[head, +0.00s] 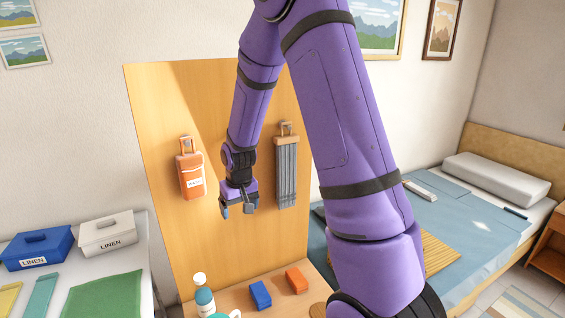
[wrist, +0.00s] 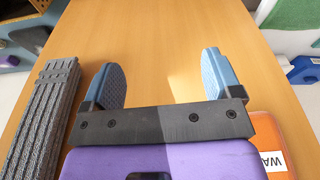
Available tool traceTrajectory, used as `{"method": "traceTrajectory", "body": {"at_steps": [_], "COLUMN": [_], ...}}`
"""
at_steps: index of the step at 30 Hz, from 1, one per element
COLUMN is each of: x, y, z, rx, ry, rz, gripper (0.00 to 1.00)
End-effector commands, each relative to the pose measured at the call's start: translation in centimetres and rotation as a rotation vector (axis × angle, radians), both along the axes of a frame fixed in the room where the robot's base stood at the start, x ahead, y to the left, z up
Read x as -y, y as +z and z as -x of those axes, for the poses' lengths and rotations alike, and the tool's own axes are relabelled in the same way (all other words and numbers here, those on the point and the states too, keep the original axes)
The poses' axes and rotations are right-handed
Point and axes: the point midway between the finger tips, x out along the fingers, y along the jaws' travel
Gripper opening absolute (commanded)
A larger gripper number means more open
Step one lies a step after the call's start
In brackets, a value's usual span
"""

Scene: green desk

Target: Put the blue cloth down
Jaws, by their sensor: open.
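My gripper (head: 238,210) hangs in front of the upright wooden panel (head: 225,255), between an orange hanging bag and a grey-blue hanging cloth (head: 287,172). In the wrist view its two blue fingers (wrist: 163,80) are spread wide, with only bare wood between them. The grey ribbed cloth also shows at the left of the wrist view (wrist: 42,120), apart from the fingers. A small blue block-shaped item (head: 260,295), possibly a folded cloth, lies on the ledge below my gripper. I cannot tell for sure which item is the blue cloth.
The orange bag (head: 191,174) hangs left of my gripper. On the ledge are a bottle (head: 204,299) and an orange block (head: 297,280). Blue (head: 37,248) and white (head: 108,233) linen boxes stand on the left table. A blue-covered bed (head: 460,225) is at right.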

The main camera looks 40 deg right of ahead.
Motion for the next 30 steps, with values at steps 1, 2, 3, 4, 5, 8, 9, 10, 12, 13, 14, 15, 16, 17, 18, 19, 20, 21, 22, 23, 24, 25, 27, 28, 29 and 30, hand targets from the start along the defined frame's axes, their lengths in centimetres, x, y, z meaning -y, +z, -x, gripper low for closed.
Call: {"method": "traceTrajectory", "body": {"at_steps": [1, 2, 3, 4, 5, 8, 9, 10, 12, 13, 14, 15, 16, 17, 18, 19, 20, 21, 22, 23, 24, 25, 27, 28, 29, 30], "x": [-0.5, -0.8, -1.2, -1.4, -1.7, -2.6, -3.0, -3.3, -3.9, -4.2, -4.4, -4.7, -5.0, -5.2, -5.5, -5.8, -6.0, -6.2, -6.5, -6.7, -6.9, -7.1, -7.5, -7.6, -7.8, -7.9], "y": [2.3, 3.4, 4.9, 5.9, 7.0, 10.3, 11.5, 12.4, 14.4, 15.3, 16.0, 17.1, 17.8, 18.5, 19.4, 20.0, 20.6, 21.4, 21.9, 22.4, 23.0, 23.5, 24.4, 24.7, 25.0, 25.4], "z": [0.5, 0.9, 1.5, 1.9, 2.4, 4.1, 4.9, 5.6, 7.0, 7.7, 8.4, 9.3, 10.1, 10.9, 11.9, 12.6, 13.4, 14.5, 15.3, 16.2, 17.3, 18.1, 20.1, 21.0, 21.8, 22.8], "rx": [0.022, 0.027, 0.038, 0.045, 0.053, 0.077, 0.087, 0.094, 0.111, 0.119, 0.126, 0.137, 0.144, 0.151, 0.161, 0.169, 0.176, 0.186, 0.193, 0.201, 0.211, 0.218, 0.236, 0.243, 0.250, 0.260], "ry": [0.009, 0.013, 0.018, 0.024, 0.028, 0.043, 0.048, 0.053, 0.064, 0.069, 0.073, 0.078, 0.083, 0.088, 0.094, 0.098, 0.103, 0.109, 0.113, 0.117, 0.124, 0.129, 0.139, 0.143, 0.148, 0.154], "rz": [0.003, 0.005, 0.006, 0.007, 0.008, 0.012, 0.013, 0.014, 0.016, 0.017, 0.017, 0.019, 0.019, 0.020, 0.020, 0.021, 0.021, 0.022, 0.022, 0.022, 0.022, 0.023, 0.023, 0.023, 0.023, 0.023], "gripper": [0.84, 0.84, 0.84, 0.84, 0.84, 0.84, 0.84, 0.84, 0.84, 0.84, 0.84, 0.84, 0.84, 0.84, 0.84, 0.84, 0.84, 0.84, 0.84, 0.84, 0.84, 0.84, 0.84, 0.84, 0.84, 0.84]}}
